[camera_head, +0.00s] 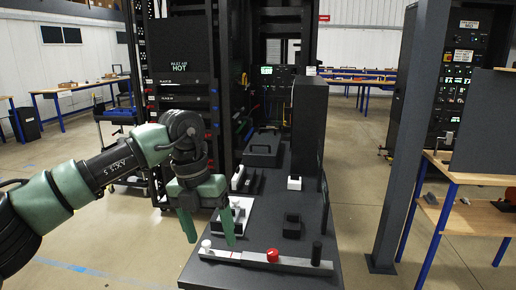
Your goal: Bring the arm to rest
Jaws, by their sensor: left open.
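My left arm comes in from the left, green and black. Its left gripper (208,229) points down with two green fingers spread apart, and nothing shows between them. The gripper hangs by the left front edge of a dark table (260,268). The right fingertip overlaps the table's front left part in the view; I cannot tell the exact gap. My right gripper is not in view.
On the table are a grey bar (250,257) with a red knob (272,255), a black cylinder (316,252), a tall black box (308,125) and a lidded dark box (263,148). A rack (183,75) stands behind. A grey post (407,140) rises at right.

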